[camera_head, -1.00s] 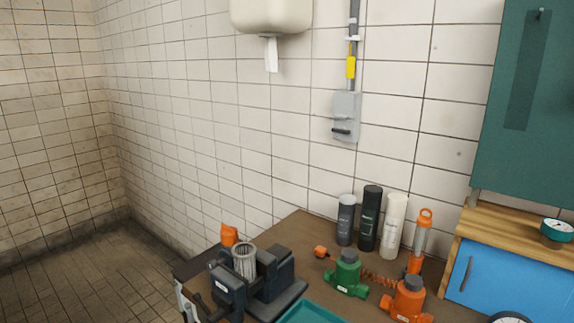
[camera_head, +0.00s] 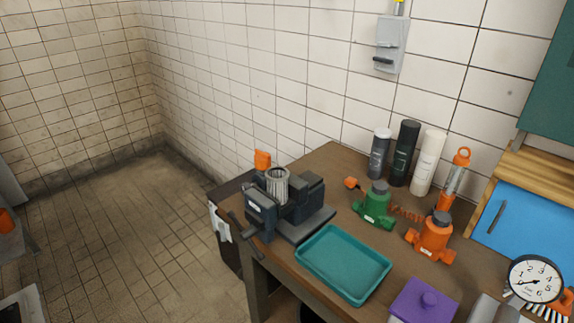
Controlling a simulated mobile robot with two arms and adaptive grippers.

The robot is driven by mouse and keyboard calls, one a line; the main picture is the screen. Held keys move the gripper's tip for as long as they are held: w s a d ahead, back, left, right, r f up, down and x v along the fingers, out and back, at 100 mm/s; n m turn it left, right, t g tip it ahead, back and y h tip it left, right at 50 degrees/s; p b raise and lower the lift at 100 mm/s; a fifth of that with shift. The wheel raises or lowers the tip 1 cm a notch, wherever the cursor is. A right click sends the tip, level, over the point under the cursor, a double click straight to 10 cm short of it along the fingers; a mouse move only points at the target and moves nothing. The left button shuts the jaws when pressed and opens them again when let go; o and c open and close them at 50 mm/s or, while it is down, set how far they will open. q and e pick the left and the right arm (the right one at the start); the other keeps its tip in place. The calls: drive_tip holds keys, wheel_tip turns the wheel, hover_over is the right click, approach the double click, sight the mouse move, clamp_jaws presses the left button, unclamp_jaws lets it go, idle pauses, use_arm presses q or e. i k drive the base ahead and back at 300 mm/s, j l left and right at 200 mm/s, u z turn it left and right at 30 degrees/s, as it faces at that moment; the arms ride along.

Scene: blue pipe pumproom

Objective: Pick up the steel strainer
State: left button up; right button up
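The steel strainer (camera_head: 278,186) is a grey ribbed metal cylinder with an open round top. It stands upright between the jaws of a dark vise (camera_head: 300,200) at the left end of the brown workbench (camera_head: 330,165). Its lower part is hidden by the vise. Neither of my grippers can be made out in the head view, and nothing touches the strainer apart from the vise around it.
A teal tray (camera_head: 343,262) lies in front of the vise. Green (camera_head: 375,207) and orange (camera_head: 431,238) valve-like parts, several bottles (camera_head: 405,152), a purple lidded box (camera_head: 424,301) and a pressure gauge (camera_head: 536,279) stand to the right. The floor (camera_head: 130,235) left of the bench is clear.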

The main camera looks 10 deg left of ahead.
sight(277, 177)
drive_tip(key=i+j+z, duration=0.2)
drive_tip(key=j, duration=0.25)
drive_tip(key=i+j+z, duration=0.15)
drive_tip(key=j, duration=0.35)
drive_tip(key=i+j+z, duration=0.2)
drive_tip(key=j, duration=0.3)
drive_tip(key=j+z, duration=0.15)
drive_tip(key=j, duration=0.3)
